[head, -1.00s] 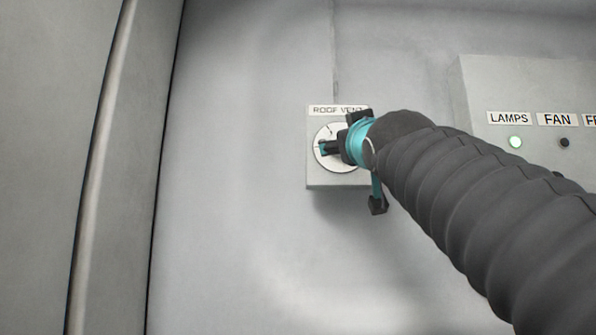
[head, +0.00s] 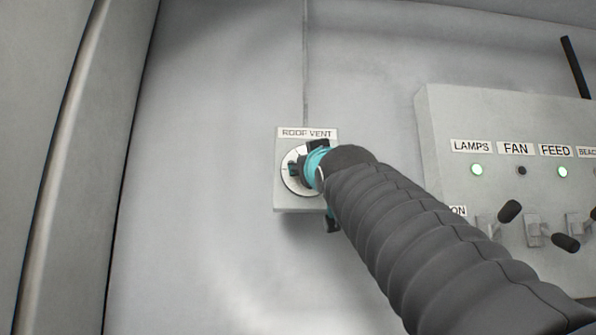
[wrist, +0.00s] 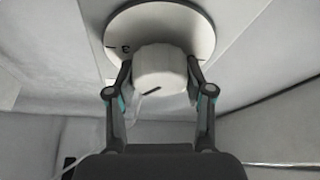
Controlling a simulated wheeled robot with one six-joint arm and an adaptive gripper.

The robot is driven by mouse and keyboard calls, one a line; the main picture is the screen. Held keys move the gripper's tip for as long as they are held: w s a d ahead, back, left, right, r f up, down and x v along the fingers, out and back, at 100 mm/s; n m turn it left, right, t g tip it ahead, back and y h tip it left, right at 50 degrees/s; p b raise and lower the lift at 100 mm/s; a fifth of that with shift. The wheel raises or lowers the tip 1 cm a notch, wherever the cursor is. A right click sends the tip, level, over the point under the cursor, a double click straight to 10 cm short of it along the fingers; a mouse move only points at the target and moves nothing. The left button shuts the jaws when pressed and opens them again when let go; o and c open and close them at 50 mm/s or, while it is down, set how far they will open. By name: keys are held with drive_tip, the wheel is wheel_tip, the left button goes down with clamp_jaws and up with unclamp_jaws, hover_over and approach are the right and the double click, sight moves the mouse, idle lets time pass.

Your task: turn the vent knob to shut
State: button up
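The white vent knob (wrist: 162,66) sits between the two fingers of my gripper (wrist: 159,76) in the wrist view. The fingers lie against its left and right sides, and a short dark pointer line shows on its face. Behind it is the round white dial (wrist: 118,22), with a dark mark at its left. In the head view the dial (head: 287,184) is on a small grey box (head: 292,205) labelled ROOF VENT. There my gripper (head: 308,167) is in front of the dial and hides the knob and the dial's right part.
A grey switch panel (head: 435,130) stands to the right, with LAMPS, FAN and FEED labels, lights and several black-tipped levers (head: 509,211). My arm passes close to its left side. The wall (head: 200,180) left of the vent box is bare.

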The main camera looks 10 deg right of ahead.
drive_tip(key=shift+n+y, duration=0.4)
drive_tip(key=shift+n, duration=0.4)
drive_tip(key=shift+n+y, duration=0.6)
drive_tip(key=shift+n, duration=0.4)
drive_tip(key=n+g+y, duration=0.1)
drive_tip(key=n, duration=0.1)
drive_tip(key=n+y+b, duration=0.1)
drive_tip(key=n, duration=0.2)
drive_tip(key=shift+f+g, duration=0.15)
drive_tip(key=shift+g, duration=0.25)
drive_tip(key=n+g, duration=0.1)
drive_tip(key=n, duration=0.2)
drive_tip(key=n+g+y+p, duration=0.1)
drive_tip(key=n, duration=0.2)
drive_tip(key=shift+a, duration=0.1)
drive_tip(key=n+g+p, duration=0.2)
drive_tip(key=n+p, duration=0.2)
drive_tip(key=n, duration=0.2)
drive_tip(key=shift+p, duration=0.3)
drive_tip(key=shift+n+g+h+p, duration=0.55)
drive_tip(key=shift+n+p, duration=0.25)
drive_tip(key=shift+n, duration=0.4)
drive_tip(key=shift+f+n+g+h+p, duration=0.15)
drive_tip(key=shift+n+g+h+p, duration=0.25)
drive_tip(key=shift+n, duration=0.7)
